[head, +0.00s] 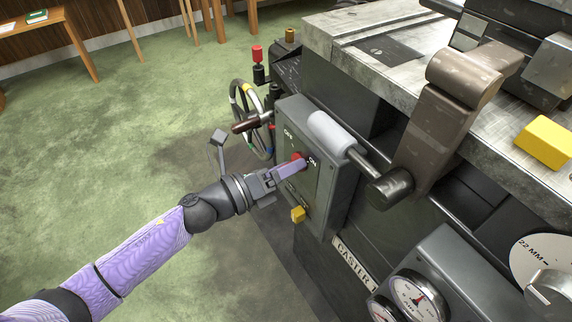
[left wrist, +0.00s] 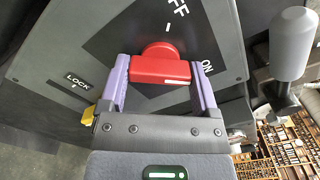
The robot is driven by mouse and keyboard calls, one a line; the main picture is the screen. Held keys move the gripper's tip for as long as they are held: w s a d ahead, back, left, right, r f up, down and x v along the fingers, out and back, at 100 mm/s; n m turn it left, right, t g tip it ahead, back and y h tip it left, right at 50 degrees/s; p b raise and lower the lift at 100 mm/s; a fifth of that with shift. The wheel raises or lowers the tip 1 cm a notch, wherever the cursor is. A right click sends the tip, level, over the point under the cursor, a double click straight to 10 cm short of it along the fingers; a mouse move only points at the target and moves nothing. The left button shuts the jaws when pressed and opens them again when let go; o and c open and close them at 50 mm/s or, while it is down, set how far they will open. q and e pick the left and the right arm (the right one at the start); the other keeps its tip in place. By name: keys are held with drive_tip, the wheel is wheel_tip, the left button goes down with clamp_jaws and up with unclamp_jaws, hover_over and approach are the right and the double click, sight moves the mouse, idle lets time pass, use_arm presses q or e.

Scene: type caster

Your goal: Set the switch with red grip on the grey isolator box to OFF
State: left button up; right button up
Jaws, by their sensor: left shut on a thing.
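My left gripper (head: 296,167) is shut on this bar, with a purple finger at each end (left wrist: 160,83). My right gripper is not in view.
A yellow part (head: 298,214) sticks out low on the box. A grey-handled lever (head: 330,132) crosses close to the box's upper right. A handwheel (head: 243,108) stands behind it. Dials (head: 418,297) are at the lower right.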

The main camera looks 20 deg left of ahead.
use_arm(q)
drive_tip(key=n+p, duration=0.2)
drive_tip(key=n, duration=0.2)
drive_tip(key=shift+r+p, duration=0.2)
drive_tip(key=shift+p, duration=0.1)
drive_tip(key=n+p, duration=0.2)
drive_tip(key=n, duration=0.2)
drive_tip(key=shift+n, duration=0.4)
drive_tip(key=n+p, duration=0.2)
drive_tip(key=n, duration=0.1)
drive_tip(key=shift+f, duration=0.1)
drive_tip(key=n+p, duration=0.1)
drive_tip(key=n, duration=0.3)
drive_tip(key=shift+f, duration=0.1)
drive_tip(key=shift+n, duration=0.7)
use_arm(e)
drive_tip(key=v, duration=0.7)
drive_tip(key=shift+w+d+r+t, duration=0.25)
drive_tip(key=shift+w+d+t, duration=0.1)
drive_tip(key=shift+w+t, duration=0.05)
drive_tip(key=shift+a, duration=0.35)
